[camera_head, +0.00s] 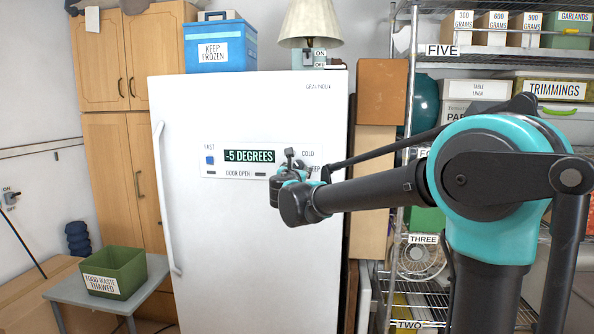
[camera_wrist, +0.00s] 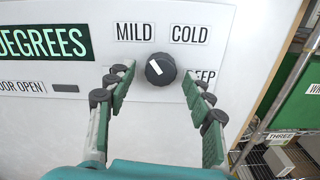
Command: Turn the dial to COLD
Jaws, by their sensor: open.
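The dial (camera_wrist: 160,70) is a round black knob with a white mark, on the panel of a white freezer. Its mark lies toward the upper left, on the MILD label's (camera_wrist: 134,32) side. The COLD label (camera_wrist: 190,34) is above and right of the dial; a partly covered label ending in "EEP" (camera_wrist: 205,76) is at its right. My gripper (camera_wrist: 157,73) is open, with one finger on each side of the dial and visible gaps to it. In the head view my gripper (camera_head: 293,162) is at the panel's right part and hides the dial.
The freezer (camera_head: 255,250) has a panel with a "-5 DEGREES" display (camera_head: 249,156) and a blue switch (camera_head: 210,160). A lamp (camera_head: 312,24) and blue box (camera_head: 220,55) stand on top. A loaded wire shelf (camera_head: 420,240) is at right, a green bin (camera_head: 115,270) at lower left.

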